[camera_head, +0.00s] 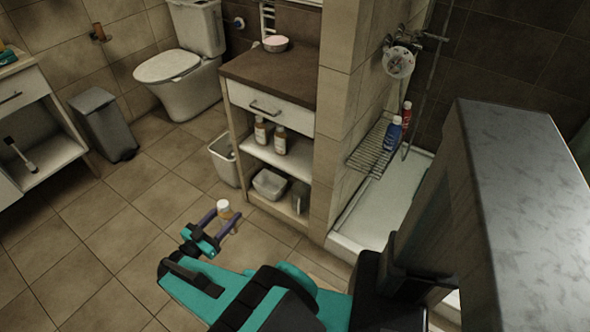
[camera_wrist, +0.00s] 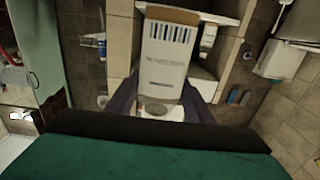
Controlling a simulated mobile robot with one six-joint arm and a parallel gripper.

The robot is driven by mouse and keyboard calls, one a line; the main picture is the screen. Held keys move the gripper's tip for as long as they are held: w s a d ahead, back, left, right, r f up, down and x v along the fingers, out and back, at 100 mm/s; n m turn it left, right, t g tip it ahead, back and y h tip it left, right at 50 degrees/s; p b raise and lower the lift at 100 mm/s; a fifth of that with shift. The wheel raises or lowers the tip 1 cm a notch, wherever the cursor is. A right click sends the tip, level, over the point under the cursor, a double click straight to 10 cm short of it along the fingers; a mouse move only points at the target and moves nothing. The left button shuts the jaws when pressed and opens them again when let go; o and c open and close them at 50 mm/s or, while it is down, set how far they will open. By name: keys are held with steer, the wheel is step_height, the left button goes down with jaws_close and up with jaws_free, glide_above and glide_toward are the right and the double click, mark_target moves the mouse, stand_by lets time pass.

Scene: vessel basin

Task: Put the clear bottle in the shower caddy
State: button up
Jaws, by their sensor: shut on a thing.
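My gripper (camera_head: 215,225) is shut on a small bottle (camera_head: 226,213) with a white cap and an amber-toned lower part. It is held roughly upright in front of the cabinet, apart from the caddy. In the wrist view, a pale, striped surface shows between my two dark fingers (camera_wrist: 162,100); its lower edge is hard to make out. The shower caddy (camera_head: 363,158) is a wire shelf on the shower wall. A blue bottle (camera_head: 394,133) and a red bottle (camera_head: 406,113) stand at its right end; its left part looks bare.
A cabinet (camera_head: 270,93) with brown bottles (camera_head: 261,131) on its shelf stands between my gripper and the shower. A tiled corner wall (camera_head: 339,110) and the shower tray rim (camera_head: 345,243) border the caddy. A white bin (camera_head: 222,160) stands left of the cabinet.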

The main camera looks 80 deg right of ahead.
steer(key=w+a+r+n+t, duration=0.2)
steer(key=w+a+r+t, duration=0.15)
steer(key=w, duration=0.35)
steer(key=w+a+r+n+t, duration=0.25)
steer(key=w+a, duration=0.25)
steer(key=w, duration=0.3)
steer(key=w+a+r+n+t, duration=0.1)
steer(key=w+a+r+t, duration=0.3)
steer(key=w, duration=0.3)
steer(key=w+a+r+n+t+y, duration=0.1)
steer(key=w+a+r, duration=0.3)
steer(key=a, duration=0.4)
steer(key=w+a+r+n+t+y, duration=0.1)
steer(key=w+a+r+n+t, duration=0.2)
steer(key=a, duration=0.5)
steer(key=w+a+r+n+t+y, duration=0.1)
steer(key=w+a+r+n+t, duration=0.1)
steer(key=w+a+r, duration=0.3)
steer(key=a, duration=0.3)
steer(key=shift+r+t, duration=0.3)
steer(key=shift+r, duration=0.1)
steer(key=shift+d, duration=0.1)
